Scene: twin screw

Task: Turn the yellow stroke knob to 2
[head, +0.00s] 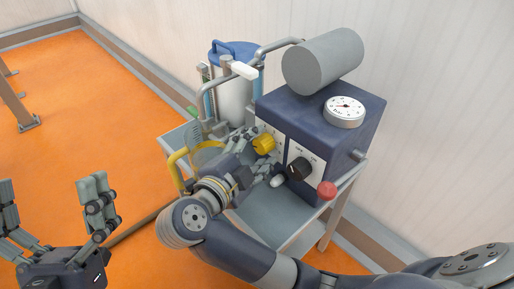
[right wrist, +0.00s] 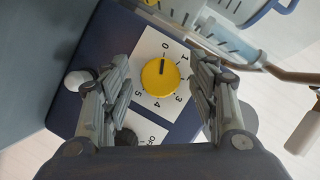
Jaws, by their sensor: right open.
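The yellow stroke knob (head: 264,144) sits on the white front plate of the dark blue machine. In the right wrist view the knob (right wrist: 160,80) is ringed by numerals; 0, 1, 3, 4 and 5 are readable, and the 2 is hard to make out. Its dark pointer mark points close to 0. My right gripper (head: 262,160) is open in front of the plate. In the right wrist view its fingers (right wrist: 164,75) stand on either side of the knob, with gaps between. My left gripper (head: 52,212) is open and empty at the far left.
A black knob (head: 299,168) on an OFF-marked plate and a red button (head: 327,190) are right of the yellow knob.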

